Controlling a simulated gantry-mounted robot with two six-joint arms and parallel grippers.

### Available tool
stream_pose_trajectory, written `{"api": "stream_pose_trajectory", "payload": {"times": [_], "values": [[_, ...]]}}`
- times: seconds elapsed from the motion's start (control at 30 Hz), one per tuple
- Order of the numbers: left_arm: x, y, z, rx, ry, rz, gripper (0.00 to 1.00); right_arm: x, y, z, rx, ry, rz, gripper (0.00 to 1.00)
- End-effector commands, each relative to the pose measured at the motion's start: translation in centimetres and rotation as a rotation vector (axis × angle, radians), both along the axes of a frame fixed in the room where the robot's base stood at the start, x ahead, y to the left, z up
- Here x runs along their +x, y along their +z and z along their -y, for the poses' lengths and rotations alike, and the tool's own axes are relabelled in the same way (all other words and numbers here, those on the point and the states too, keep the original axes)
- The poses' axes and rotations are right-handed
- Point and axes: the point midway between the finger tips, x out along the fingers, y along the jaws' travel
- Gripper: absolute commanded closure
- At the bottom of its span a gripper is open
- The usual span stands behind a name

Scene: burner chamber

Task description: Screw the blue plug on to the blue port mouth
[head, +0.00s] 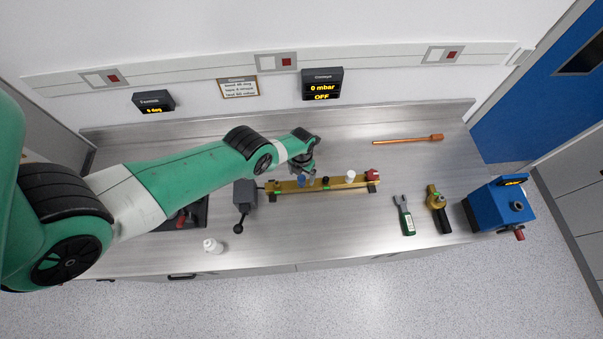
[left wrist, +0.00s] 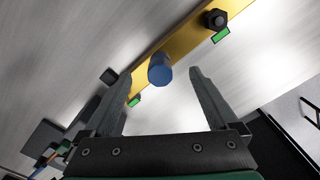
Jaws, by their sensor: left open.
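A blue cylindrical piece (head: 301,181) stands on the brass-coloured rail (head: 338,186) at the middle of the bench. In the left wrist view the blue piece (left wrist: 160,66) shows on the yellow rail, between and beyond the two finger tips. I cannot tell whether it is the plug, the port mouth or both together. My left gripper (head: 304,170) is just over the rail by the blue piece. It is open, with nothing held between its fingers. My right gripper is not in view.
A black fitting (head: 325,181), a white fitting (head: 350,175) and a red part (head: 372,175) are along the rail. A grey box with a lever (head: 245,194) is at its left end.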

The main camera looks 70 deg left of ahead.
Motion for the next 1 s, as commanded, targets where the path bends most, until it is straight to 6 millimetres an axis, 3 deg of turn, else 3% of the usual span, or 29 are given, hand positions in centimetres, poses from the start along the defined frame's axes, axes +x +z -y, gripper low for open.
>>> {"api": "stream_pose_trajectory", "payload": {"times": [0.07, 0.43, 0.83, 1.0], "values": [[0.0, 1.26, 0.0, 0.0, 0.0, 0.0, 0.07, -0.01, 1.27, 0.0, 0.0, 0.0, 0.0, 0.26], [-0.01, 1.06, 0.01, 0.0, 0.045, 0.0, 0.07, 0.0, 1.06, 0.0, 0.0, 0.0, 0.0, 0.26], [-0.08, 1.07, 0.0, 0.0, 0.833, 0.0, 0.07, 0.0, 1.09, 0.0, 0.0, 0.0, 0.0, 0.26], [-0.09, 1.06, 0.0, 0.0, 1.038, 0.0, 0.07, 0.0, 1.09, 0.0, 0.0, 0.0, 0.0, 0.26]]}}
